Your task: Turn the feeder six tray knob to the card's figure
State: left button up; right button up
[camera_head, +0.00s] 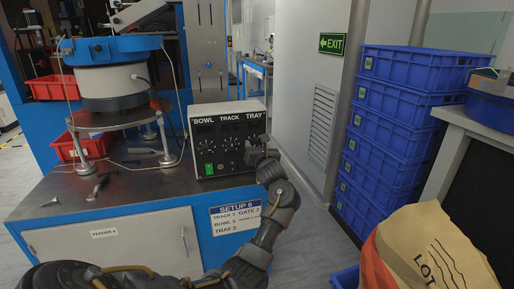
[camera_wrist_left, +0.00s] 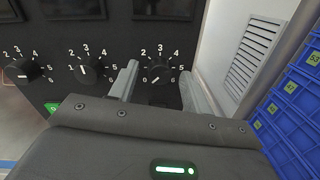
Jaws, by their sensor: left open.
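The feeder control box (camera_head: 228,138) stands on the cabinet, with dials labelled BOWL, TRACK and TRAY. The tray knob (camera_wrist_left: 159,73) is the black right-hand one in the left wrist view; its white mark points lower left, near the bottom of its scale. My left gripper (camera_head: 258,153) is open at the box's right side, and hides the tray knob in the head view. In the left wrist view its fingers (camera_wrist_left: 161,84) stand on either side of that knob; contact cannot be told. The setup card (camera_head: 236,217) on the cabinet front reads SETUP 6, with TRAY 3.
The track knob (camera_wrist_left: 92,69) and bowl knob (camera_wrist_left: 28,71) sit left of the fingers. A green switch (camera_head: 209,169) is low on the panel. The bowl feeder (camera_head: 112,77) stands behind left. Blue crates (camera_head: 384,150) and a paper bag (camera_head: 430,250) are at right.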

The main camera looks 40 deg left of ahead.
pick_arm(q)
jog(key=shift+c, duration=0.3)
jog(key=c, duration=0.9)
jog(key=shift+c, duration=0.2)
